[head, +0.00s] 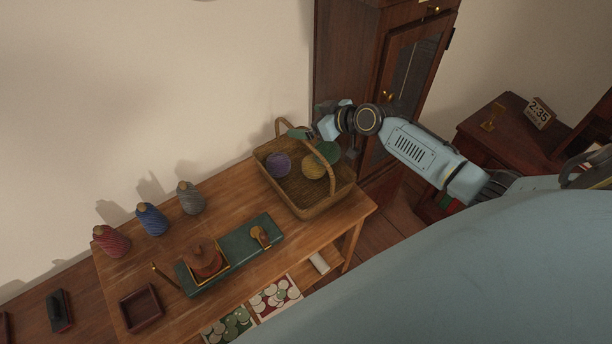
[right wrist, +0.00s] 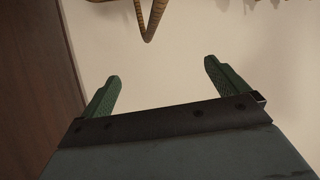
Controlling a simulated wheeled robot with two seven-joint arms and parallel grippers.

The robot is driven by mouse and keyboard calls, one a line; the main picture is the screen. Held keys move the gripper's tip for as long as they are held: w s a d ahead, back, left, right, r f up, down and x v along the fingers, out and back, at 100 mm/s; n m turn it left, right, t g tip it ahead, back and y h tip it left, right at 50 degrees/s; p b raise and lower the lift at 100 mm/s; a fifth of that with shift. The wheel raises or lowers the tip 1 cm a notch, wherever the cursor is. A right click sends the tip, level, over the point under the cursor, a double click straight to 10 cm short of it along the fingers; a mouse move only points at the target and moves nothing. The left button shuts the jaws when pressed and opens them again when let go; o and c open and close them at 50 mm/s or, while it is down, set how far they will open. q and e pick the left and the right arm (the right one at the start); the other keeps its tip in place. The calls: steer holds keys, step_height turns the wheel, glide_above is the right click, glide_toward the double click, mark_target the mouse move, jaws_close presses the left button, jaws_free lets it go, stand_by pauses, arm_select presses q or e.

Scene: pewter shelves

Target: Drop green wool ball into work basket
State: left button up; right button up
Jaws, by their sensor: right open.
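The work basket (head: 309,211) is a woven wicker basket with a tall arched handle. It stands at the right end of the wooden table. A green wool ball (head: 327,152) appears to lie inside it at the far right, partly hidden by the handle and my right arm. A purple ball (head: 279,165) and a yellow ball (head: 313,167) lie in it too. My right gripper (head: 308,121) is above the basket's far side, near the handle. It is open and empty, with its green fingers apart in the right wrist view (right wrist: 162,72). My left gripper is not in view.
A tall dark cabinet (head: 345,60) stands behind the basket. A side desk with a clock (head: 539,113) is at right.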

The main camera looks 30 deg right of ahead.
steer(key=p+v, duration=0.1)
steer(key=v, duration=1.2)
steer(key=s+d+f+m+g+h, duration=0.1)
steer(key=s+d+f+h, duration=0.1)
steer(key=f, duration=0.5)
steer(key=s+d+f+m+h, duration=0.1)
steer(key=s+d+f+m, duration=0.15)
steer(key=f, duration=0.45)
steer(key=s+f+g+h, duration=0.1)
steer(key=s+f+g, duration=0.1)
steer(key=s+f, duration=0.45)
steer(key=s+f+g+h, duration=0.1)
steer(key=s+f, duration=0.3)
steer(key=f, duration=0.6)
steer(key=s+a+f+g, duration=0.2)
steer(key=s+a+f, duration=0.3)
steer(key=s, duration=0.4)
steer(key=s+a+f+n+g, duration=0.1)
steer(key=s+a+f+g, duration=0.1)
steer(key=s+a+f, duration=0.3)
steer(key=s+a+f+g, duration=0.2)
steer(key=s+a+f, duration=0.3)
steer(key=s+a, duration=0.3)
steer(key=s, duration=0.4)
steer(key=shift+s+a+f, duration=0.25)
steer(key=shift+s+f, duration=0.05)
steer(key=shift+f, duration=0.05)
steer(key=shift+n, duration=0.25)
